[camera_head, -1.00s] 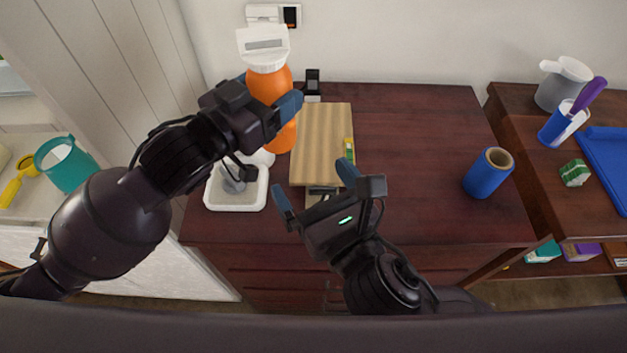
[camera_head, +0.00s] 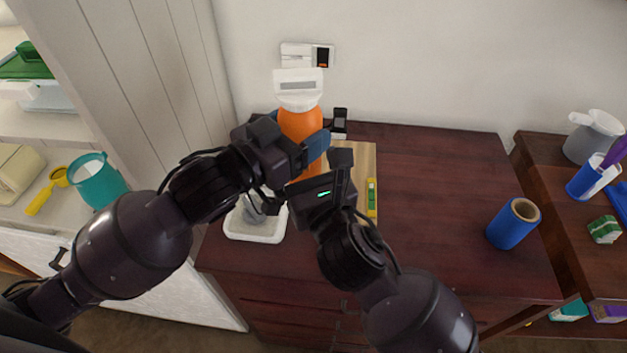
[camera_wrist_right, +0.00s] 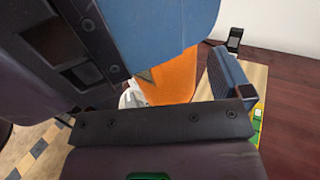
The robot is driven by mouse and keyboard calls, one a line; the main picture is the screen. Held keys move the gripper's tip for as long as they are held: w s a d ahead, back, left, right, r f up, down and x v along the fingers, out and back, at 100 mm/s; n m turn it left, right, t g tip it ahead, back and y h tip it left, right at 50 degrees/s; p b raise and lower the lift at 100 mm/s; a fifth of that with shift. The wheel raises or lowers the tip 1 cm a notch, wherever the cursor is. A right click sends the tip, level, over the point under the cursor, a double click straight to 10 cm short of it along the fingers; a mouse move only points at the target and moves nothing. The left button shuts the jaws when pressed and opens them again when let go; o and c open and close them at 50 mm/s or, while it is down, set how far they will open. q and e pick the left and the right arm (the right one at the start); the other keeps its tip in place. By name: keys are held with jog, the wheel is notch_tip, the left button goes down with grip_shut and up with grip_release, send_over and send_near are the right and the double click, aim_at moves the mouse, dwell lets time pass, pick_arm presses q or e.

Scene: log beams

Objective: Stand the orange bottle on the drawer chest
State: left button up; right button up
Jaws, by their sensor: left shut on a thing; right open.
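The orange bottle (camera_head: 301,122) with its white cap is upright in the head view, in front of the wall at the back of the drawer chest (camera_head: 440,190). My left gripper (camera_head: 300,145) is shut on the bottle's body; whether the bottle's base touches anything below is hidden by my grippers. My right gripper (camera_head: 325,165) is open, close in front of the bottle and the left gripper. In the right wrist view, the orange body of the bottle (camera_wrist_right: 170,78) shows just beyond the blue fingers, partly covered.
A wooden board (camera_head: 362,160) with a green-yellow level (camera_head: 371,198) lies on the chest. A white tray (camera_head: 255,236) is at its left, a blue roll (camera_head: 513,223) at its right. A small black stand (camera_head: 340,122) is behind the board. The chest's right-middle top is clear.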

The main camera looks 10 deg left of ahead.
jog(key=shift+w+a, duration=0.2)
jog(key=shift+w, duration=0.1)
jog(key=shift+c, duration=0.2)
jog(key=c, duration=1)
pick_arm(q)
jog(key=o, duration=1.1)
pick_arm(e)
jog(key=shift+c, duration=0.3)
